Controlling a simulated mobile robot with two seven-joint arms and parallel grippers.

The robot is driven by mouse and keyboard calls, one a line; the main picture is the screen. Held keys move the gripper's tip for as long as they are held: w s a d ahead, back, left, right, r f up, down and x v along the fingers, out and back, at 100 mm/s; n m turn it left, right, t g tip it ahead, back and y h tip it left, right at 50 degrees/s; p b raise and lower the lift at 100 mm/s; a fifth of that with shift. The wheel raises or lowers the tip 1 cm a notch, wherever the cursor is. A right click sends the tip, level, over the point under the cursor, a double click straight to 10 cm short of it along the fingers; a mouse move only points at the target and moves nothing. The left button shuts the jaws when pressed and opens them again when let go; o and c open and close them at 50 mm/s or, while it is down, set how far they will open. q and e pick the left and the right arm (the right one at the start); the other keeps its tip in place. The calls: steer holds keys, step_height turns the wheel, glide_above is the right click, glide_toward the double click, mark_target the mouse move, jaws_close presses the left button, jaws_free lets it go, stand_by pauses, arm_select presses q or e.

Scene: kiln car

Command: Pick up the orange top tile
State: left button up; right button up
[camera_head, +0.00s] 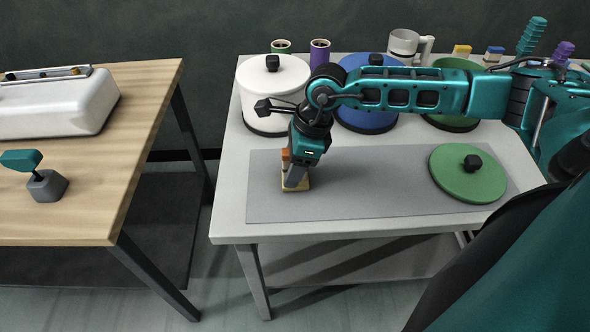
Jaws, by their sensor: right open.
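The orange top tile (285,153) shows only as a small strip beside my right gripper, above a tan or yellow block (303,183) on the grey mat (390,200). My right gripper (294,181) points down over this stack at the mat's left part. Its jaws are open, with a grey finger in front of the stack. The gripper hides most of the tile, and I cannot tell whether a finger touches it. My left gripper does not show.
A white lidded pot (270,85), a blue one (367,118) and a green one stand behind my right arm. A green lid (468,175) lies on the mat's right. The mat's middle is clear. A wooden table (110,160) stands left, across a gap.

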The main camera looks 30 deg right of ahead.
steer(key=shift+c, duration=0.2)
jaws_close()
steer(key=shift+r, duration=0.1)
